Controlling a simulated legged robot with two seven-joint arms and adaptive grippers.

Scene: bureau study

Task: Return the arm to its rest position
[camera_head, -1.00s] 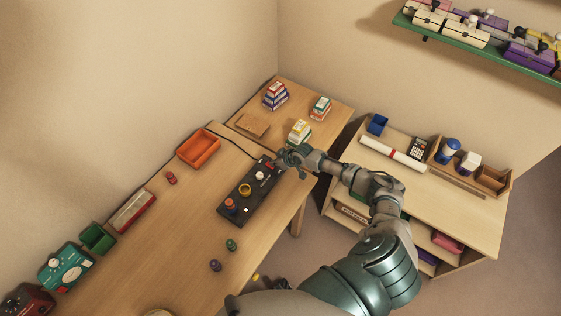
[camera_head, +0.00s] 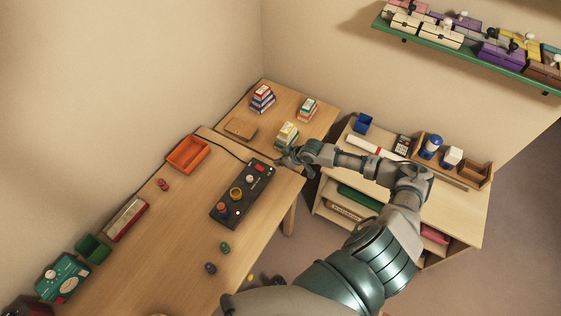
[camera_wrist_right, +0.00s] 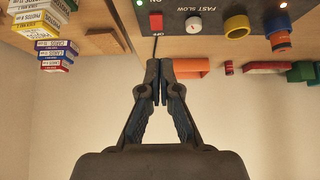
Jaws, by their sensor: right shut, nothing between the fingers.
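My right arm reaches in from the lower right in the head view. Its gripper (camera_head: 284,158) is at the right edge of the desk, just right of the black control box (camera_head: 225,208) and near the stacked card boxes. In the right wrist view the gripper (camera_wrist_right: 159,64) has its two fingertips together with nothing between them. The black control box also shows at the top of that view (camera_wrist_right: 208,16), with a green light, a white dial, a yellow ring knob and an orange knob. My left gripper is not in view.
The wooden desk (camera_head: 150,250) holds an orange tray (camera_head: 188,154), small cylinders, a green bin (camera_head: 92,249) and a teal device (camera_head: 63,277). Card stacks (camera_head: 287,135) stand close to my gripper. A low shelf unit (camera_head: 455,215) is at the right. A green wall shelf (camera_head: 455,50) holds boxes.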

